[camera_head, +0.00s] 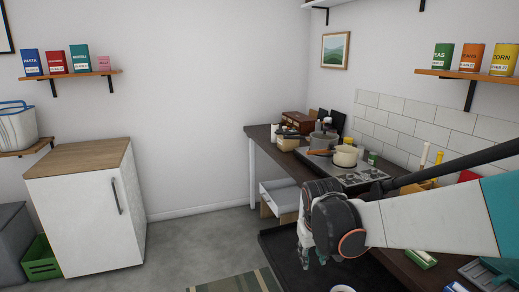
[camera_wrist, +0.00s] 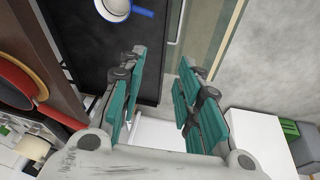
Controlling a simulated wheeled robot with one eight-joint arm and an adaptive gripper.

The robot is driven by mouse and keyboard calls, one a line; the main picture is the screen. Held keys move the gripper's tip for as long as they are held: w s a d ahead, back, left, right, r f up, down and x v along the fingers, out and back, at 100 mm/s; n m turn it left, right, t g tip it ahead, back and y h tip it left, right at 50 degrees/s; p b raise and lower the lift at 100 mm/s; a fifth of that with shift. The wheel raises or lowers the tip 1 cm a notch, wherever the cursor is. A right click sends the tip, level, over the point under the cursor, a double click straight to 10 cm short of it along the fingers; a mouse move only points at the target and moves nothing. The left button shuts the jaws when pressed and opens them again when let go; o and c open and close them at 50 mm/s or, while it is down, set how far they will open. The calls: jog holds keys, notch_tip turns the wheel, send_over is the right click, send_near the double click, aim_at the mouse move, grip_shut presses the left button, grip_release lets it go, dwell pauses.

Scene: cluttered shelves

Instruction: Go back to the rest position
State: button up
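The arm reaches in from the right edge and hides part of the counter.
An open white drawer (camera_head: 284,197) juts out below the counter with the stove (camera_head: 352,174) and pots (camera_head: 345,156). A white cabinet (camera_head: 90,215) stands left, beside a green crate (camera_head: 40,262). Wall shelves (camera_head: 75,75) hold boxes and cans. Floor between cabinet and counter is clear.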

jog(key=s+d+r+t, duration=0.1)
jog(key=s+r, duration=0.1)
jog(key=s, duration=0.5)
jog(key=s+d+r+m+t, duration=0.1)
jog(key=s+d+r, duration=0.1)
jog(key=s, duration=0.5)
jog(key=s+d+r+m+t, duration=0.1)
jog(key=s+d+r, duration=0.1)
jog(key=s, duration=0.6)
jog(key=shift+d+r+t+y, duration=0.2)
jog(key=shift+r+t+y, duration=0.2)
jog(key=shift+r, duration=0.35)
